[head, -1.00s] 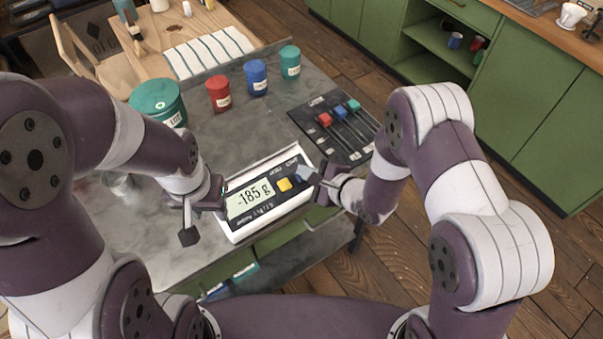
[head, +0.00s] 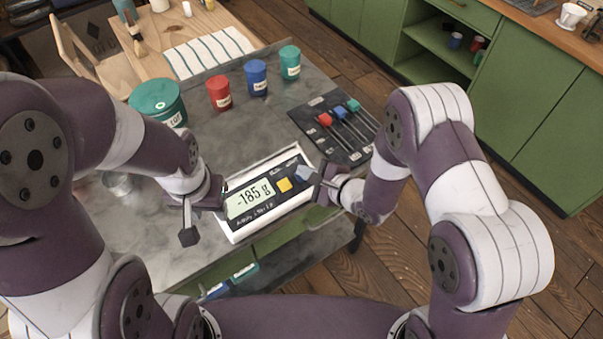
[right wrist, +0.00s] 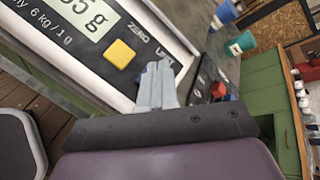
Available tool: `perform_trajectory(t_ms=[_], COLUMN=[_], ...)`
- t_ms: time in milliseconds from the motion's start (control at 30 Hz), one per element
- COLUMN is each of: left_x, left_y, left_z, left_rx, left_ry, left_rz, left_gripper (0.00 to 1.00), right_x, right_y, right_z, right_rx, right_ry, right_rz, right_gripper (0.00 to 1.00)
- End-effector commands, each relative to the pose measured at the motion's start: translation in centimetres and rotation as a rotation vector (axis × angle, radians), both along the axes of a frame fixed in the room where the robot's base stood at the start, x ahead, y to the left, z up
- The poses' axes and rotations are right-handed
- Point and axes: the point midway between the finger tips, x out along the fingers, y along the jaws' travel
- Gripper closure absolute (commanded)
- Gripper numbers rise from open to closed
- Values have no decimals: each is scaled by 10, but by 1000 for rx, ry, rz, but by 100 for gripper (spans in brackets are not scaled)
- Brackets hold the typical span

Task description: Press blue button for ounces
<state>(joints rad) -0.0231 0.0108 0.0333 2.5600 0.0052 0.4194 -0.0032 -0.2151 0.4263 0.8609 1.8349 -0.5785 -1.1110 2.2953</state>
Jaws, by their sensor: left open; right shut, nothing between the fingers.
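The white scale (head: 236,235) stands on the grey table, and its lit display (head: 249,200) reads -185 g. Its yellow button (head: 284,184) is in plain view, and in the right wrist view the yellow button (right wrist: 120,53) sits beside the word ZERO. My right gripper (head: 304,174) is shut and empty, its fingertips over the right end of the dark panel. In the right wrist view the fingertips (right wrist: 157,82) cover the spot beside the unit label. My left gripper (head: 205,214) is open at the scale's left end.
A dark slider panel (head: 318,128) with red, blue and green knobs lies behind the scale to the right. Red (head: 219,93), blue (head: 256,78) and green (head: 290,62) canisters and a larger green tin (head: 158,103) stand farther back. The table middle is clear.

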Motion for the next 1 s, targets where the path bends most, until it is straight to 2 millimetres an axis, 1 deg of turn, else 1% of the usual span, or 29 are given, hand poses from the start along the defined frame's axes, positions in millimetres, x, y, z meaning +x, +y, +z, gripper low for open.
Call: perform_trajectory(t_ms=[267,533,1000], left_x=[0,0,0], left_y=[0,0,0], left_z=[0,-4,-4], left_rx=[0,0,0], left_ry=[0,0,0], left_rz=[0,0,0], left_gripper=[57,57,57], right_x=[0,2,2], right_y=[0,2,2], right_z=[0,-8,-9], right_rx=[0,0,0], right_ry=[0,1,0], right_rz=[0,1,0], right_gripper=[100,100,100])
